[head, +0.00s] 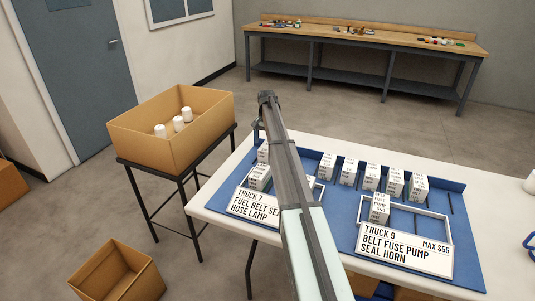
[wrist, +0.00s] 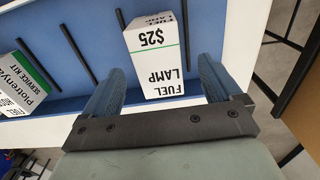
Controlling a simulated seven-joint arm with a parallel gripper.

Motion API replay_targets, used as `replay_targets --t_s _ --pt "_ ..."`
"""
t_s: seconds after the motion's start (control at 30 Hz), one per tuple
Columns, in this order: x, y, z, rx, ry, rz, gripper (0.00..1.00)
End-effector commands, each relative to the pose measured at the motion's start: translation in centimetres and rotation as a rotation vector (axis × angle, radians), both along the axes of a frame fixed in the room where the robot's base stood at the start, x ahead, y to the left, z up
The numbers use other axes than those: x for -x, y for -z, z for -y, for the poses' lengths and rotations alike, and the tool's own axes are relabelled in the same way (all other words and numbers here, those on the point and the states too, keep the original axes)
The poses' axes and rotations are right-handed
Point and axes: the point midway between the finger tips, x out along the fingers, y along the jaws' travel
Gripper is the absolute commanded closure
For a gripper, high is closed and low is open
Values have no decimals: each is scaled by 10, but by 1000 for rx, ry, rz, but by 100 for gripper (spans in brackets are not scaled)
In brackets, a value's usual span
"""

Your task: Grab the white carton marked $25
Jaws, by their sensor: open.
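The white carton marked $25 (wrist: 154,52) shows upside down in the wrist view, with "FUEL LAMP" on its near face and a green stripe at its edge. It lies between the two fingers of my gripper (wrist: 160,72), with a visible gap on each side. The fingers are open and hold nothing. In the head view my gripper (head: 258,128) is over the back left of the blue tray (head: 340,215), partly hidden by my arm. The $25 mark is not readable there.
Several white cartons (head: 372,176) stand in the tray's back row. Truck 7 (head: 258,204) and Truck 9 (head: 405,247) signs are in front. A cardboard box (head: 170,147) with white bottles stands left.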

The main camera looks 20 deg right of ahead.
Motion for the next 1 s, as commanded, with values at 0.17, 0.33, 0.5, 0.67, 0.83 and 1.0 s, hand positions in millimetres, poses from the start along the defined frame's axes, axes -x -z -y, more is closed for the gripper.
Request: replay_targets --t_s 0.17,0.33,0.5,0.67,0.83,1.0 --pt "0 13 0 1 0 1 8" --pt "0 23 2 0 0 0 8" --pt "-1 45 5 0 0 0 8" --pt "-1 62 5 0 0 3 8" --pt "-1 64 5 0 0 4 8" --pt "-1 64 5 0 0 4 17"
